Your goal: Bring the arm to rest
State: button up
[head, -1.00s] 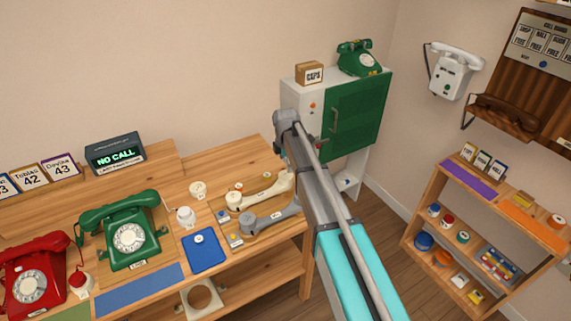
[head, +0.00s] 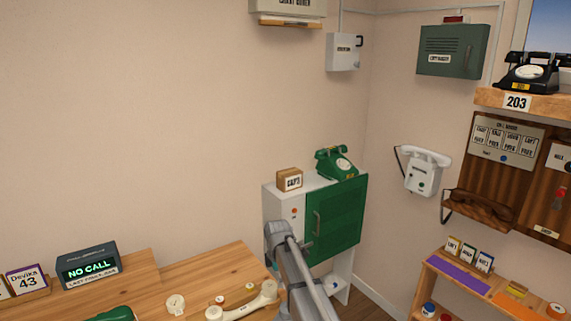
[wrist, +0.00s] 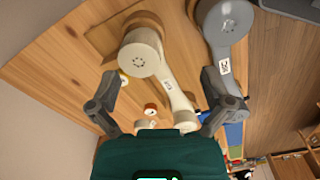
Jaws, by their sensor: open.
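My gripper (wrist: 160,78) is open in the wrist view, its two dark grey fingers spread wide. Nothing is held between them. A cream handset (wrist: 145,58) lies on the wooden bench beyond the fingers, and a grey handset (wrist: 225,25) lies to its right. In the head view my grey arm rises from the bottom edge, in front of the white cabinet; the gripper itself does not show there. The cream handset also shows in the head view (head: 248,305) near the bottom edge.
The wooden bench (head: 215,275) is at lower left with a "NO CALL" display (head: 88,265). The white cabinet (head: 285,205) with a green door (head: 335,217) stands behind my arm, bearing a green phone (head: 336,163). A wooden shelf (head: 425,285) is at right.

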jog(key=s+d+m, duration=2)
jog(key=s, duration=0.3)
jog(key=shift+s, duration=0.3)
